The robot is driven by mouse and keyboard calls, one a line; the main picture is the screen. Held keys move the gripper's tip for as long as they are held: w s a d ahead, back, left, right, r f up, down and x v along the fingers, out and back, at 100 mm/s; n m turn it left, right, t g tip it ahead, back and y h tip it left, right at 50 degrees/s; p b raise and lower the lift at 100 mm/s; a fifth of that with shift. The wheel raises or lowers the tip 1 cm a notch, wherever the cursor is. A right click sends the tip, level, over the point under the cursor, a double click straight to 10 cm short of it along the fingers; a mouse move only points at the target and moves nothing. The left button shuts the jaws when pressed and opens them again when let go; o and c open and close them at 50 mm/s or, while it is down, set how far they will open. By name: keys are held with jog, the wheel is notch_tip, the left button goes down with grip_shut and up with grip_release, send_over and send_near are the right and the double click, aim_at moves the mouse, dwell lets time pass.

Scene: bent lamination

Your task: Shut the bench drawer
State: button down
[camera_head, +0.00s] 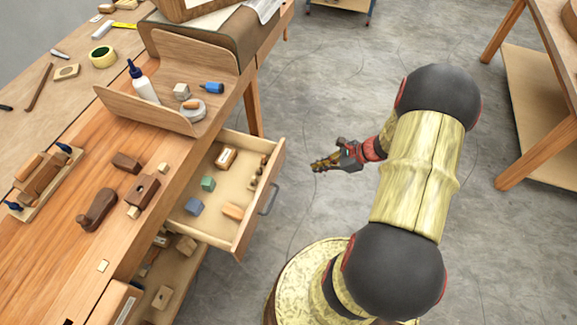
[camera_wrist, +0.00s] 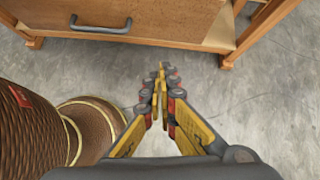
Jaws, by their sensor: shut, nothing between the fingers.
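The bench drawer (camera_head: 262,165) is pulled out from the right side of the wooden bench (camera_head: 130,215). It holds several small blocks and other small things. A dark handle (camera_head: 270,198) is on its front, and the handle also shows in the wrist view (camera_wrist: 100,26) on the drawer front (camera_wrist: 165,22). My gripper (camera_head: 316,166) is shut and empty. It is in the air over the floor, to the right of the drawer front and apart from it. In the wrist view my gripper's fingertips (camera_wrist: 161,72) meet below and right of the handle.
A bent wooden tray (camera_head: 150,108) on the bench top holds a glue bottle (camera_head: 142,82) and small items. A wooden plane (camera_head: 97,208) lies nearby. A shelf with blocks (camera_head: 165,295) is under the bench. Another table (camera_head: 545,145) stands right. Grey floor (camera_head: 330,95) is clear beyond my gripper.

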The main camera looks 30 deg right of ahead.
jog(key=shift+w+a+f+m+t+b, duration=0.15)
jog(key=shift+w+a+f+m+b, duration=0.2)
jog(key=shift+w+a+f+b, duration=1)
jog(key=shift+w+a+f+m+t+b, duration=0.1)
jog(key=shift+w+a+f+m+b, duration=0.35)
jog(key=shift+w, duration=1.75)
jog(key=shift+w+a+f+m+t+b, duration=0.2)
jog(key=shift+w+a+f+b, duration=0.7)
jog(key=shift+w, duration=0.85)
jog(key=shift+w+a+f, duration=0.1)
jog(key=shift+f, duration=0.15)
